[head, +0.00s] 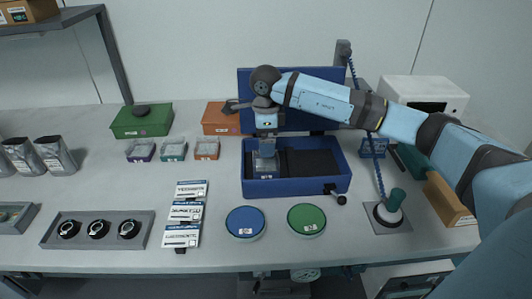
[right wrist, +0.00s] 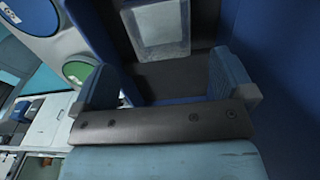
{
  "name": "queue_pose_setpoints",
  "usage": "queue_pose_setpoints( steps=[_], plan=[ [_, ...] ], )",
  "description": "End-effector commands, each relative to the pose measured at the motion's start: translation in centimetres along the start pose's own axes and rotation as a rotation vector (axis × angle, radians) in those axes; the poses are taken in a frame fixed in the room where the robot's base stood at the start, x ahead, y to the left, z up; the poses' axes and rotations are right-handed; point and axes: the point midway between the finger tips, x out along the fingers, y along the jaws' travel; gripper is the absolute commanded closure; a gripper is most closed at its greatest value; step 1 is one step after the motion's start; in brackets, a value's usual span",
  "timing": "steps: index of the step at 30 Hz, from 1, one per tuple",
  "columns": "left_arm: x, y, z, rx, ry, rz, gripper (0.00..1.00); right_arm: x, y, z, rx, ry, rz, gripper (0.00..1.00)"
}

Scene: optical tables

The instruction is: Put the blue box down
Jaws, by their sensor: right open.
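The small blue box (head: 264,167), with a pale top, sits inside the left compartment of the open dark blue case (head: 300,187). It also shows in the right wrist view (right wrist: 158,30), resting on the case's dark floor beyond my fingers. My right gripper (head: 265,148) points down above it in the head view. In the right wrist view the two fingers (right wrist: 165,82) are spread apart with nothing between them. My left gripper is not in view.
The case lid stands up behind my right arm. A blue disc (head: 245,223) and a green disc (head: 307,219) lie in front of the case. Small bins (head: 173,150) and labelled packs (head: 184,214) are to the left. A corded tool on a stand (head: 389,212) is at right.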

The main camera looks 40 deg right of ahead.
Motion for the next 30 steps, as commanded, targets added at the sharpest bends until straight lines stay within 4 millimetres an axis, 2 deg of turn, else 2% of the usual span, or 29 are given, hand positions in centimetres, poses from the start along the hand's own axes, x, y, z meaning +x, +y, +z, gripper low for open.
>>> queue_pose_setpoints(
  steps=[3,9,30],
  plan=[
    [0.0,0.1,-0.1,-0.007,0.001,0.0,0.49,-1.9,-0.1,0.0,0.0,-0.001,-0.002,0.0],
    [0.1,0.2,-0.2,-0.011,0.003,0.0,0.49,-3.2,0.0,0.0,-0.001,0.001,-0.001,0.0],
    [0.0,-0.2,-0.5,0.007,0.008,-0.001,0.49,-3.2,0.0,0.0,0.0,0.001,0.0,0.0]
  ],
)
